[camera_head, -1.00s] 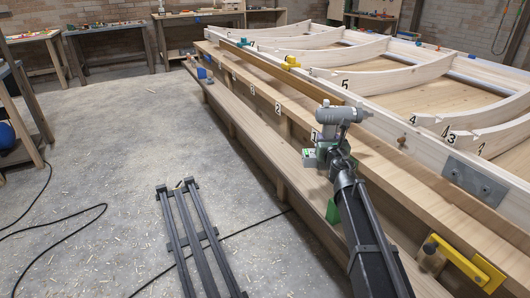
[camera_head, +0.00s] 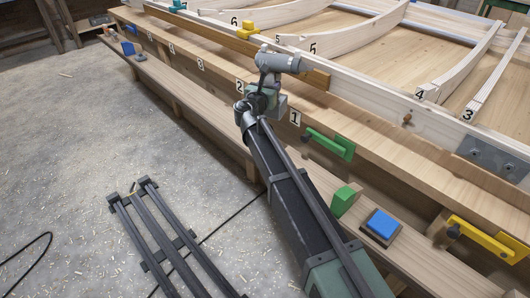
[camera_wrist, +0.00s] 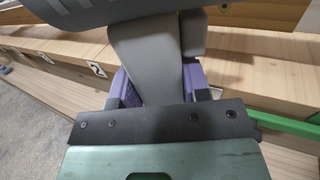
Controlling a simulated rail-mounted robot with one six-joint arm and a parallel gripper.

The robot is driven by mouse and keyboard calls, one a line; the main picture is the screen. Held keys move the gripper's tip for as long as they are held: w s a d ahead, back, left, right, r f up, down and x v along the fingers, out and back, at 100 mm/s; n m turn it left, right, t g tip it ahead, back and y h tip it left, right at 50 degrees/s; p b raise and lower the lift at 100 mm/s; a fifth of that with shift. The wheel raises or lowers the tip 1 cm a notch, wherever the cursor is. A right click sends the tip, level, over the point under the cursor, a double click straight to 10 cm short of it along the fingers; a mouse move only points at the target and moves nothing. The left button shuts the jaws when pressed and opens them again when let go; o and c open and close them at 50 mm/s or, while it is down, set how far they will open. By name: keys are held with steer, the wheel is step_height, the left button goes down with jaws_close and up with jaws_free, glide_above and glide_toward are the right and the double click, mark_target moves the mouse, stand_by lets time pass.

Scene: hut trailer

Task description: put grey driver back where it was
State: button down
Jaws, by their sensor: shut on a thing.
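The grey driver (camera_head: 280,62) is held up at the front of the long workbench, near labels 2 and 1, with its barrel pointing right in the head view. My gripper (camera_head: 264,88) is shut on its handle. In the wrist view the driver's grey handle (camera_wrist: 145,65) stands between the purple jaws of my gripper (camera_wrist: 158,92), and its body is cut off by the top edge. I cannot tell whether the driver touches anything on the bench. The spot it came from cannot be told from these frames.
A wooden-framed panel with curved ribs (camera_head: 360,35) lies on the bench. A green clamp (camera_head: 330,143) and a yellow clamp (camera_head: 480,238) sit on the bench front. A green block (camera_head: 343,200) and a blue block (camera_head: 382,224) are on the lower ledge (camera_head: 420,262).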

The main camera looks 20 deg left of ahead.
steer(key=shift+d+h, duration=0.3)
steer(key=shift+d, duration=0.1)
step_height(320, 180, down, 20)
steer(key=b, duration=2)
steer(key=shift+a+f, duration=0.1)
steer(key=shift+f, duration=0.05)
steer(key=shift+r, duration=0.2)
steer(key=c, duration=1.1)
jaws_free()
steer(key=shift+f, duration=0.2)
steer(key=o, duration=0.5)
steer(key=shift+r, duration=0.1)
steer(key=s, duration=1.2)
steer(key=shift+a, duration=0.25)
steer(key=shift+r, duration=0.1)
